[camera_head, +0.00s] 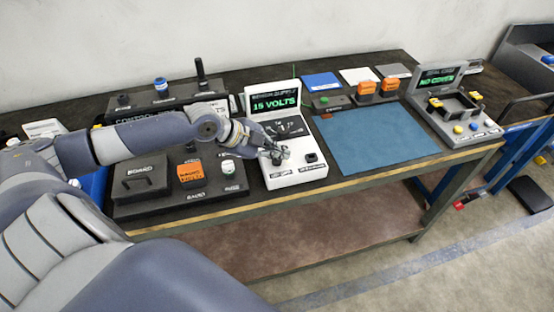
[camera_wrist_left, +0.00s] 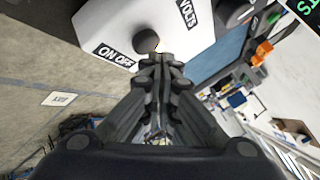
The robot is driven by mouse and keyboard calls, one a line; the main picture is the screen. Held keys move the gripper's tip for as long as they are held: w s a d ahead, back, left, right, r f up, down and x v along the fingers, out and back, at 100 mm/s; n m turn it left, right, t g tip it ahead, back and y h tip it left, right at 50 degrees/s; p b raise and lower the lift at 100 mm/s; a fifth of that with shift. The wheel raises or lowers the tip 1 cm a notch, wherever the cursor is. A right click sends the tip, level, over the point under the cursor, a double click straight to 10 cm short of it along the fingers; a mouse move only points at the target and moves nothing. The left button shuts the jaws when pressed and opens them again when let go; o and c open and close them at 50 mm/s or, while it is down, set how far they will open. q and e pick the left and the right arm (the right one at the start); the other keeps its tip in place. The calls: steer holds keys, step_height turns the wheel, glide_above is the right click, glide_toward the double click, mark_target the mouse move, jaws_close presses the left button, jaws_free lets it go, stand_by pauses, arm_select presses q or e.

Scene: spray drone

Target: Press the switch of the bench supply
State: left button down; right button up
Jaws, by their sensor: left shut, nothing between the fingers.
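The bench supply (camera_head: 292,178) is a white box on the bench with a green "15 VOLTS" display (camera_head: 274,103). It also shows in the left wrist view (camera_wrist_left: 180,45), with an "ON OFF" label (camera_wrist_left: 115,56) and a "VOLTS" label. A dark round switch (camera_wrist_left: 146,40) sits beside the "ON OFF" label. My left gripper (camera_head: 277,154) is over the front left of the supply, shut and empty. In the left wrist view its fingertips (camera_wrist_left: 161,62) are close to the switch; I cannot tell if they touch. The switch is hidden by the gripper in the head view. My right gripper is not in view.
A black square control (camera_head: 311,157) is right of the gripper on the supply. A dark panel with an orange block (camera_head: 190,172) stands to the left. A blue mat (camera_head: 375,138) lies to the right. A grey "NO COVER" station (camera_head: 445,120) is further right.

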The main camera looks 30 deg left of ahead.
mark_target(277, 163)
arm_select(q)
steer(key=shift+f, duration=0.55)
steer(key=shift+r, duration=0.15)
steer(key=shift+r+p, duration=0.5)
steer(key=shift+p, duration=0.05)
stand_by(0.3)
step_height(277, 163, up, 6)
steer(key=p, duration=0.5)
steer(key=shift+p, duration=0.35)
